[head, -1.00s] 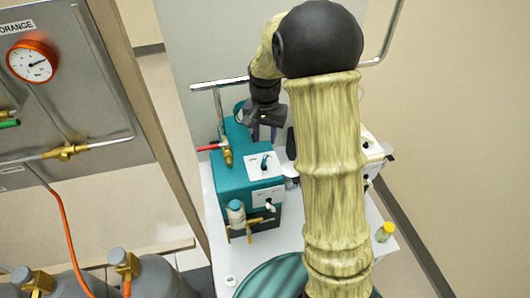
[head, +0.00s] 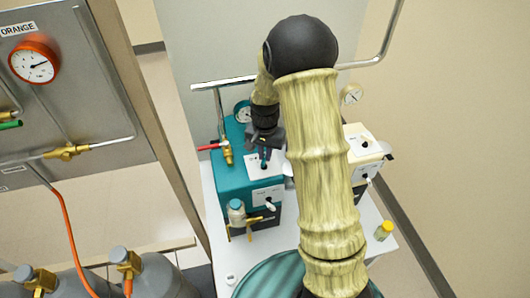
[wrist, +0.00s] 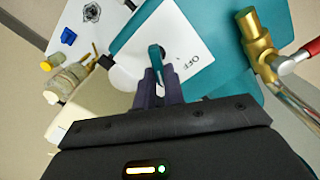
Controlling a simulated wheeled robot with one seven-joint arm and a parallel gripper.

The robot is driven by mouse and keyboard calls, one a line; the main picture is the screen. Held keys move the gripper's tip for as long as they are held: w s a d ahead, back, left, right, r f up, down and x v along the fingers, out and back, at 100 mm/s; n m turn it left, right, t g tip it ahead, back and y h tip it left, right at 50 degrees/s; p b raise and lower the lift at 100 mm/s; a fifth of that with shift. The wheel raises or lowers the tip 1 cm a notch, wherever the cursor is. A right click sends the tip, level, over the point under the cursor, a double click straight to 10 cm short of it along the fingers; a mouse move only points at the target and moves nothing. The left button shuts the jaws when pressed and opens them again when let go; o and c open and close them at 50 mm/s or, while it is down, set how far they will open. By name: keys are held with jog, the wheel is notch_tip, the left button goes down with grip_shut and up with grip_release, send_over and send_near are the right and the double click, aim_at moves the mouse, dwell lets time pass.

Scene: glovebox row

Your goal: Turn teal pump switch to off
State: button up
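The teal pump (head: 232,178) stands on the white bench. A white plate (head: 258,170) on its top carries the teal switch lever (head: 264,163); the lever also shows in the wrist view (wrist: 156,56). The word OFF (wrist: 172,66) is printed on the plate just right of the lever in the wrist view. My gripper (head: 265,152) points down at the plate from above. In the wrist view my dark fingers (wrist: 160,84) are close together, with the lever's lower part between them.
A cream pump (head: 362,146) stands to the right, behind my arm. A brass valve with a red handle (head: 225,150) rises at the teal pump's left edge. A small bottle (head: 236,210) is on its front. A yellow-capped jar (head: 384,231) stands on the bench (head: 295,232).

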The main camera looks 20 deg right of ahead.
jog(key=shift+n, duration=0.4)
grip_shut()
jog(key=shift+w+a+n+p, duration=0.1)
jog(key=shift+a+n+p, duration=0.05)
jog(key=shift+n, duration=1.1)
jog(key=shift+w+a+n+p, duration=0.1)
jog(key=shift+a+n+p, duration=0.05)
jog(key=shift+n, duration=1.1)
jog(key=o, duration=0.7)
grip_release()
jog(key=shift+s, duration=0.1)
jog(key=shift+c, duration=0.2)
notch_tip(320, 180, up, 17)
jog(key=b, duration=0.1)
jog(key=shift+r+b, duration=0.2)
jog(key=shift+b, duration=0.1)
